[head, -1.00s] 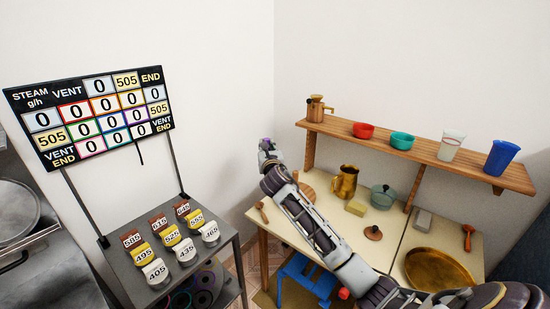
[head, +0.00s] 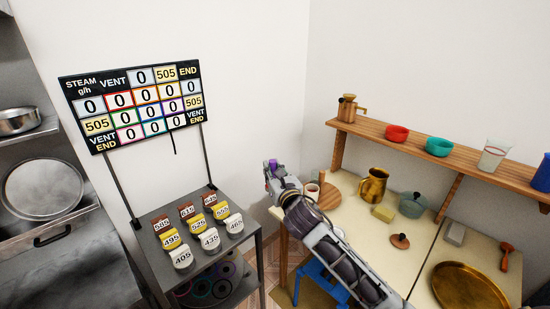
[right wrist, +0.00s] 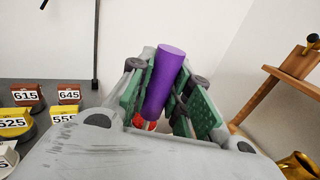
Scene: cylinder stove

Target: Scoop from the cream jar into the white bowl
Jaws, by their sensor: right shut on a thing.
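My right gripper (head: 272,170) is raised in front of the left end of the pale table. In the right wrist view it (right wrist: 163,90) is shut on a purple cylinder (right wrist: 167,72), which stands up between its green-lined fingers. The purple also shows as a small patch at the gripper's tip in the head view. A small red part shows low between the fingers. I cannot pick out a cream jar or a white bowl in either view. My left gripper is out of view.
The pale table holds a brass jug (head: 373,186), a teal pot (head: 413,204) and a brass tray (head: 468,288). A wooden shelf (head: 420,153) carries a red bowl (head: 397,133) and a teal bowl (head: 439,146). A grey cart (head: 205,262) with numbered weights stands left, below a number board (head: 140,103).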

